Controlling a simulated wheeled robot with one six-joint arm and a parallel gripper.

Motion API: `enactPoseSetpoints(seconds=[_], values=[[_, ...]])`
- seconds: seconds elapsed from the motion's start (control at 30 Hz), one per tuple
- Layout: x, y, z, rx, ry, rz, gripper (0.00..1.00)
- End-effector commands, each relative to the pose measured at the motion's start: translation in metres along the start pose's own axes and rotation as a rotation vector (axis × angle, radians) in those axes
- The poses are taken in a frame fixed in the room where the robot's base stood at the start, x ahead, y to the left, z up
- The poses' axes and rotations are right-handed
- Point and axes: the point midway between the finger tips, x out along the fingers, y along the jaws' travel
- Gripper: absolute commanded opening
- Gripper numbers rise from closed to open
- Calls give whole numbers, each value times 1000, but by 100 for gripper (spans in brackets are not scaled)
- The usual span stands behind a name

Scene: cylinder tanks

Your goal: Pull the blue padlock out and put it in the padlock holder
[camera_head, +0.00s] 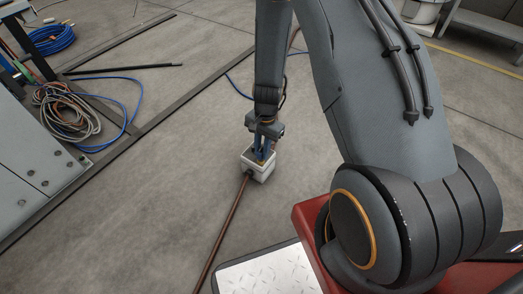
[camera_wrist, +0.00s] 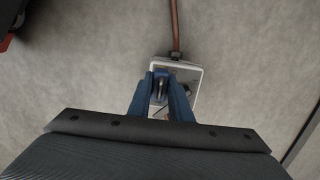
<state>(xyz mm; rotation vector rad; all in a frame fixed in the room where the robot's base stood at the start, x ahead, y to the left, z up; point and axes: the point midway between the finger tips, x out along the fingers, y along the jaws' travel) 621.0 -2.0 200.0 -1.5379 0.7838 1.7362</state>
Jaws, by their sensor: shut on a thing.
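My gripper (camera_head: 263,157) reaches down to a small white open box (camera_head: 258,173) on the concrete floor. In the wrist view the gripper's blue fingers (camera_wrist: 161,90) are shut on a small blue thing (camera_wrist: 160,73), which appears to be the blue padlock. The fingers cover most of it, and it is at or over the left part of the white box (camera_wrist: 192,72). I cannot tell whether it touches the box. Some small dark and reddish details show inside the box, too small to make out. I cannot tell for sure which thing is the padlock holder.
A brown pipe (camera_head: 225,228) runs along the floor to the white box. A grey cabinet (camera_head: 35,165) and coiled cables (camera_head: 68,112) stand at the left. A blue cable lies behind the arm. The floor around the box is mostly clear.

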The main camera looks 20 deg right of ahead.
Motion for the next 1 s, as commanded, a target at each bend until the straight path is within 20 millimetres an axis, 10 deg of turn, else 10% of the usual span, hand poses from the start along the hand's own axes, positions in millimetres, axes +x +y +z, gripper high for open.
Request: enactPoseSetpoints(seconds=[1.0], values=[[-35, -1, 5, -33, 0, -1, 0]])
